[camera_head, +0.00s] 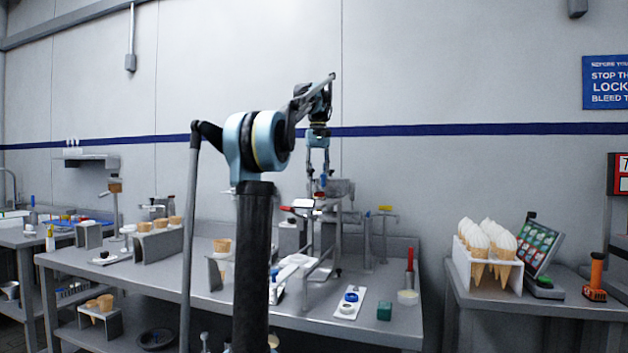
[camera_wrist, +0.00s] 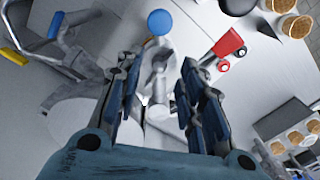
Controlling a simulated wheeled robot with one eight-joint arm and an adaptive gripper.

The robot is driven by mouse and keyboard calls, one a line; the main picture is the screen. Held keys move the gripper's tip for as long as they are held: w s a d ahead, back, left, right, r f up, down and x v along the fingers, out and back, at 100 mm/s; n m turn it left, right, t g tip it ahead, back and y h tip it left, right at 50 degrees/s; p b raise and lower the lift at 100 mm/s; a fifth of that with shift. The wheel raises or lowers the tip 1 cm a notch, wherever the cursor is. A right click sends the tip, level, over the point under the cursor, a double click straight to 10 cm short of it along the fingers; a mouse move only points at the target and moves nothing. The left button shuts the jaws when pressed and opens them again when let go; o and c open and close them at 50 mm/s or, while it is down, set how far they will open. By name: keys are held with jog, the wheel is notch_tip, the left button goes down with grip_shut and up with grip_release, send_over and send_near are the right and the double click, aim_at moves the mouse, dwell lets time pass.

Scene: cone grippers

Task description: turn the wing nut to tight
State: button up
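My gripper (camera_head: 318,168) points down above a grey metal apparatus (camera_head: 341,188) on the middle bench. In the wrist view my gripper (camera_wrist: 160,82) is open, with its blue-padded fingers apart on either side of grey metal parts (camera_wrist: 158,82). I cannot clearly pick out the wing nut among those parts; nor can I tell whether the fingers touch anything. A round blue knob (camera_wrist: 160,21) lies past the fingertips. A red handle (camera_wrist: 228,43) is to the right of it.
The bench (camera_head: 385,322) holds a white strip (camera_head: 348,303) with rings, a green block (camera_head: 384,311) and cone stands. A white rack (camera_head: 461,255) of topped cones stands on the right bench. Yellow-handled piping (camera_wrist: 14,56) is at the left of the wrist view.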

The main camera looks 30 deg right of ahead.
jog(key=shift+f, duration=0.75)
grip_shut()
dwell(0.9)
grip_release()
jog(key=shift+r, duration=0.15)
notch_tip(320, 180, up, 12)
jog(key=shift+f, duration=0.2)
dwell(0.4)
